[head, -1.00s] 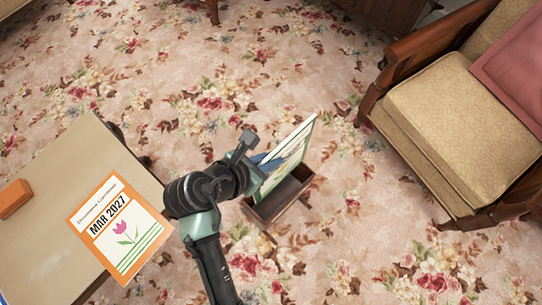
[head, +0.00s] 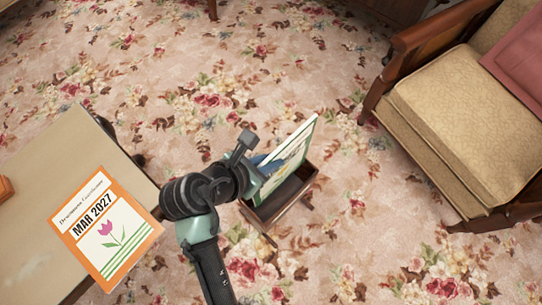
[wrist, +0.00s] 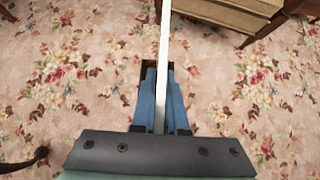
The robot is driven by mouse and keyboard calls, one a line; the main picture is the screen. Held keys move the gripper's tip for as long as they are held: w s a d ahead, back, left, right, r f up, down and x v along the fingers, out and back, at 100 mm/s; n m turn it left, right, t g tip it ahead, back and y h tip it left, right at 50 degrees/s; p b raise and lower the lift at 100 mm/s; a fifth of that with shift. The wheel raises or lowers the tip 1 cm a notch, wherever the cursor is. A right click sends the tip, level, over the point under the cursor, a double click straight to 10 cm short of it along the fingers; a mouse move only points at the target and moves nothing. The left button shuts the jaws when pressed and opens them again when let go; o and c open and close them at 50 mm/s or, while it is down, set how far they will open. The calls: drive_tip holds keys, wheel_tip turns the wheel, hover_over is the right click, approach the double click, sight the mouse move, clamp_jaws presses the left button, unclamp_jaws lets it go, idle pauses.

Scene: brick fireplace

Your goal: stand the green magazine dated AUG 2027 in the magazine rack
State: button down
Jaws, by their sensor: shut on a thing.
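My gripper (head: 266,164) is shut on the green-edged magazine (head: 297,143). It shows nearly edge-on, so its date cannot be read. The magazine stands upright, slightly tilted in the head view, at the small dark wooden magazine rack (head: 288,207). Its lower edge appears at or inside the rack's opening; I cannot tell if it touches the bottom. In the wrist view the blue fingers (wrist: 161,85) pinch the magazine's thin white edge (wrist: 165,38) from both sides. They hide most of the rack, of which a dark strip (wrist: 147,68) shows.
A table (head: 50,170) at the left holds an orange MAR 2027 magazine (head: 105,232) and an orange object (head: 5,188) at the picture's edge. A cushioned wooden armchair (head: 455,120) stands at the right. Flowered carpet around the rack is clear.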

sight(271, 178)
drive_tip(key=shift+f+b, duration=1.8)
drive_tip(key=shift+f, duration=3.45)
drive_tip(key=c, duration=0.9)
unclamp_jaws()
drive_tip(key=shift+o, duration=0.2)
drive_tip(key=p+v, duration=0.5)
drive_tip(key=v, duration=0.8)
drive_tip(key=shift+p, duration=0.4)
